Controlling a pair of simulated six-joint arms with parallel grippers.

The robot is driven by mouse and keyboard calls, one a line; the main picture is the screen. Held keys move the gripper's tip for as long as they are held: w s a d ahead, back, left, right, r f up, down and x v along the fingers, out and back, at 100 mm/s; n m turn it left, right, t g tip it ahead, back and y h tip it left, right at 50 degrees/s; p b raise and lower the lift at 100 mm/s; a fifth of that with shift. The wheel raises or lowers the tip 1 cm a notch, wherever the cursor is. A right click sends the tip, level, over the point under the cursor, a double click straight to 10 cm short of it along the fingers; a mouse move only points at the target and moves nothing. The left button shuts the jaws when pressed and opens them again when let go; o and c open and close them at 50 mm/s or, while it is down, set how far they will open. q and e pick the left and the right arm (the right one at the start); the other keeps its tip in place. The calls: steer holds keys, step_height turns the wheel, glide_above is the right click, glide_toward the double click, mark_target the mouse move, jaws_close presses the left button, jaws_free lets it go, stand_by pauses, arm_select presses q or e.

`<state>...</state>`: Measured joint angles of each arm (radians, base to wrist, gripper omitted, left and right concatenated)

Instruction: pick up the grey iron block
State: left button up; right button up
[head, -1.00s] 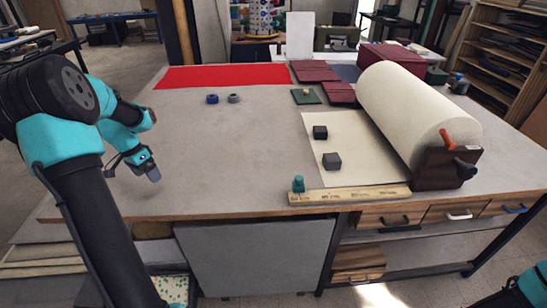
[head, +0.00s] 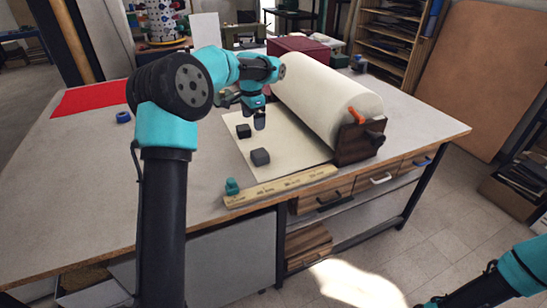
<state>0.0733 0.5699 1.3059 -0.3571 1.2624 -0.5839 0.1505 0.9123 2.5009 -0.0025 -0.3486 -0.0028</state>
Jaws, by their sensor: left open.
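Two small dark blocks sit on the cream paper sheet (head: 290,146). The nearer one, a dark grey block (head: 260,157), looks slightly lighter and matches the grey iron block best. The farther one, a near-black block (head: 243,131), stands behind it and to its left. My left gripper (head: 259,122) is open and empty, pointing down above the sheet. In the picture it is just right of the near-black block and beyond the grey one. Its height above the sheet is hard to tell. My right arm shows at the lower right, with its gripper out of view.
A large cream roll (head: 328,98) on a wooden stand lies right of the sheet. A wooden ruler (head: 280,187) and a teal weight (head: 232,186) lie along the front edge. A blue ring (head: 123,117) and red cloth (head: 88,97) are at left. The table's left front is clear.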

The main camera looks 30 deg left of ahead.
arm_select(q)
steer(key=shift+w+d+r, duration=0.15)
steer(key=shift+w+d, duration=0.1)
steer(key=shift+d, duration=0.2)
steer(key=shift+w+d+r, duration=0.1)
steer(key=shift+w+d, duration=0.1)
steer(key=shift+d, duration=0.2)
glide_toward(260, 152)
step_height(260, 152, down, 7)
steer(key=shift+d+r, duration=0.1)
steer(key=shift+r, duration=0.05)
steer(key=shift+f, duration=2.55)
